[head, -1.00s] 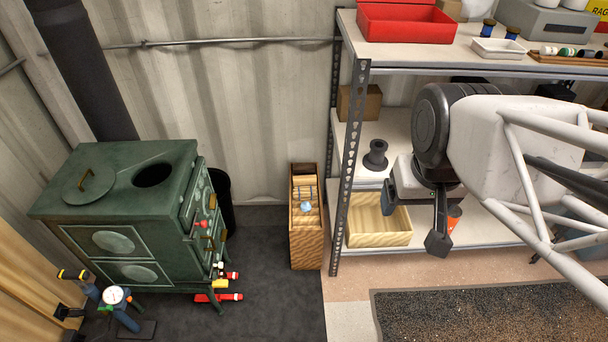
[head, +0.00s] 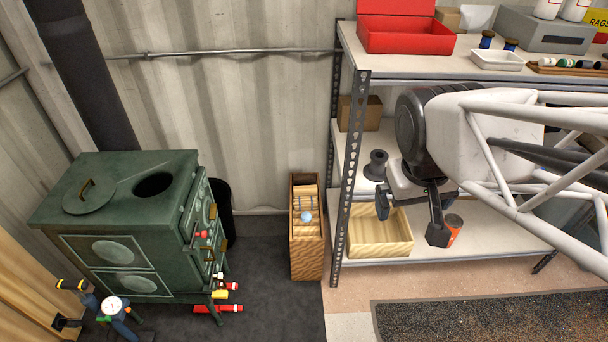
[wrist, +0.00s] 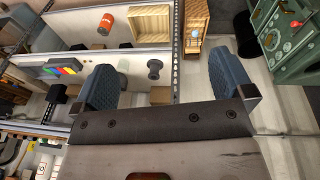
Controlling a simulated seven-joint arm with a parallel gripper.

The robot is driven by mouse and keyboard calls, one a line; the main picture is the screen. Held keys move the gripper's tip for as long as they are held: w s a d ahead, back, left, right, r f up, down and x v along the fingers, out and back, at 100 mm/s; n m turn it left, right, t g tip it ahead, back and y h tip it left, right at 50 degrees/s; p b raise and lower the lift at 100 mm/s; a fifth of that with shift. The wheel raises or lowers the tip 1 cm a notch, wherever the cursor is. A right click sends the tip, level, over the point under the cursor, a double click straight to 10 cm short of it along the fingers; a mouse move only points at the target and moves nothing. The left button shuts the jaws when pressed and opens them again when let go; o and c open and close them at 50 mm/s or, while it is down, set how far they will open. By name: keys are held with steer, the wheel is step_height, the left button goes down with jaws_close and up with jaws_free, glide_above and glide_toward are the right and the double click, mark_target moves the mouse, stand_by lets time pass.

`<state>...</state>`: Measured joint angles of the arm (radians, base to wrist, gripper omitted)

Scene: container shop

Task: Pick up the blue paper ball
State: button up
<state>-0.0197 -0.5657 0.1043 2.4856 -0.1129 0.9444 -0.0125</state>
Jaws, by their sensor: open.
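The small pale-blue paper ball (head: 306,216) sits in the upper part of a tall, narrow wooden box (head: 307,258) on the floor, near thin bars. The box stands between the green stove and the metal shelf. In the wrist view the box (wrist: 192,20) is at the top, right of centre, with the ball (wrist: 194,49) small in it. My gripper (head: 411,214) is in front of the shelf, to the right of the box and well apart from it. Its two dark fingers are spread and empty; they also show in the wrist view (wrist: 173,75).
The shelf post (head: 350,180) stands just right of the box. A shallow wooden crate (head: 382,248) and an orange can (head: 454,223) are on the lower shelf near my gripper. The green stove (head: 130,225) and a black bin (head: 221,210) stand to the left.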

steer(key=w+f+n+g+h, duration=0.1)
steer(key=w+f+n+h, duration=0.25)
steer(key=w, duration=0.65)
steer(key=n+t+h, duration=0.5)
steer(key=n+t, duration=0.4)
steer(key=n, duration=1.3)
glide_above(305, 217)
steer(key=s+d, duration=0.3)
steer(key=s, duration=0.3)
step_height(305, 217, down, 48)
steer(key=a+f+n+t+y, duration=0.1)
steer(key=f, duration=0.5)
steer(key=w+a+f+n+y, duration=0.1)
steer(key=a+f+n+y, duration=0.1)
steer(key=f, duration=0.4)
steer(key=a+f+n+t+y, duration=0.1)
steer(key=a+f+n, duration=0.1)
steer(key=f, duration=0.5)
steer(key=shift+w+t+y, duration=0.25)
steer(key=shift+t, duration=0.05)
steer(key=shift+f, duration=0.1)
